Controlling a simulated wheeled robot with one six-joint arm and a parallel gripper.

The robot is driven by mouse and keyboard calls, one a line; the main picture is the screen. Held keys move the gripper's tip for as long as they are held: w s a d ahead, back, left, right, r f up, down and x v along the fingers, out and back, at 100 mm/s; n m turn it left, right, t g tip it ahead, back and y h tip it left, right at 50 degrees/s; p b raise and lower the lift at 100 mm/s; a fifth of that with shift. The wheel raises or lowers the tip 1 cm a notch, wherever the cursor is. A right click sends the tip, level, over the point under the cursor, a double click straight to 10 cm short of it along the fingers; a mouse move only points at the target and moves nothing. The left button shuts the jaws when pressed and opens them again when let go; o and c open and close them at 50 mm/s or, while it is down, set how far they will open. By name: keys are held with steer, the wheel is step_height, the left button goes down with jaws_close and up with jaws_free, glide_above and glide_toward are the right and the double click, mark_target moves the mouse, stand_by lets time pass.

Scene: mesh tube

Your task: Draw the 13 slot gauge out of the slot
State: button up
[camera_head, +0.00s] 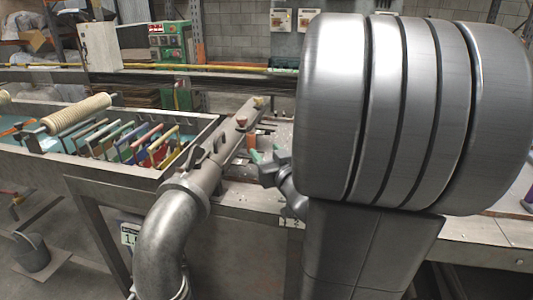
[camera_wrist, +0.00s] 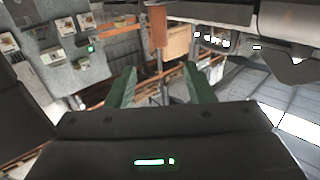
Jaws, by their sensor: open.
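I cannot make out the number 13 on anything, so I cannot tell which thing is the slot gauge. Several flat coloured pieces (camera_head: 150,138) stand in a row in the long metal trough at left in the head view. My gripper (camera_wrist: 163,90) is open, with two green fingers apart and nothing seen between their tips. In the head view my gripper (camera_head: 256,157) shows small beside the metal pipe, partly hidden by my arm. An orange-brown plate (camera_wrist: 178,38) lies beyond the fingers in the wrist view, apart from them.
A cream roller (camera_head: 78,114) lies over the trough. A bucket (camera_head: 32,252) stands on the floor. My arm hides much of the right side.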

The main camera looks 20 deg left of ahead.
mark_target(249, 133)
steer(key=p+x, duration=0.3)
steer(key=x, duration=1.1)
steer(key=shift+s, duration=0.1)
steer(key=shift+d, duration=0.1)
jaws_close()
steer(key=shift+d, duration=0.85)
steer(key=shift+d+b, duration=0.3)
steer(key=shift+d, duration=0.25)
jaws_free()
